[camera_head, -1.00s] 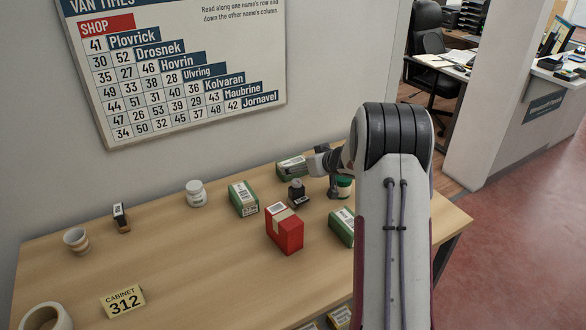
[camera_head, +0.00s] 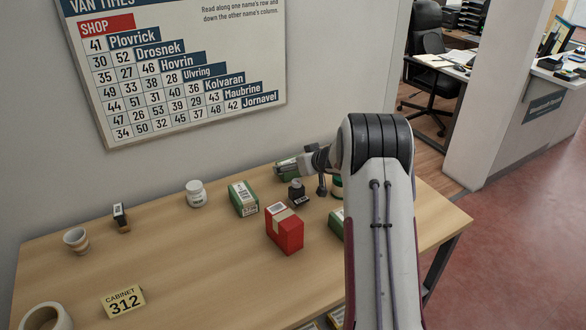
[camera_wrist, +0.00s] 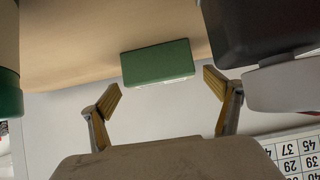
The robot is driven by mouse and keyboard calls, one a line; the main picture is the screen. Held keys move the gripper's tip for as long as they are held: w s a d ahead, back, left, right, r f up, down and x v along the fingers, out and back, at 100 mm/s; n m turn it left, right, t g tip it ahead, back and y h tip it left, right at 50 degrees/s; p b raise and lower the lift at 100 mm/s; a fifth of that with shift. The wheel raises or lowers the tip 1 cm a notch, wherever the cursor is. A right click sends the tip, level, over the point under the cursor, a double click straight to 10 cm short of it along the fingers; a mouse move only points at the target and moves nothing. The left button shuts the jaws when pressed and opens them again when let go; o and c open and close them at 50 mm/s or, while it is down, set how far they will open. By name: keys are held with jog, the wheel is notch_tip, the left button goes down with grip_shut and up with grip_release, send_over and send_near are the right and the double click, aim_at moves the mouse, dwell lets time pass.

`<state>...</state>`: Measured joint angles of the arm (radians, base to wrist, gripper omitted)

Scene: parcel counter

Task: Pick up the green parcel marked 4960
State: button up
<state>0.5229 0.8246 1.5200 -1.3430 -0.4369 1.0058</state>
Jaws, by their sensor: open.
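Several green parcels stand on the counter, and I cannot read the number 4960 on any of them. One green parcel (camera_head: 243,199) with a pale label stands left of the red box. Another green parcel (camera_head: 285,169) is at the back, partly hidden by my gripper. A third green parcel (camera_head: 336,223) is mostly hidden behind my arm. In the wrist view a green parcel (camera_wrist: 157,63) lies ahead, between and beyond the fingertips. My gripper (camera_wrist: 163,92) is open and empty, apart from it. In the head view my gripper is near the back parcel, its fingers hard to make out.
A red box (camera_head: 285,231) and a dark stamp (camera_head: 298,192) stand close to the parcels. A white jar (camera_head: 196,193), a cup (camera_head: 76,239), another stamp (camera_head: 121,218), a tape roll (camera_head: 46,318) and a cabinet sign (camera_head: 123,301) are left. The front middle counter is clear.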

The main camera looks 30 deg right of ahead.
jog(key=shift+x, duration=1.25)
jog(key=shift+r, duration=0.1)
jog(key=c, duration=1.3)
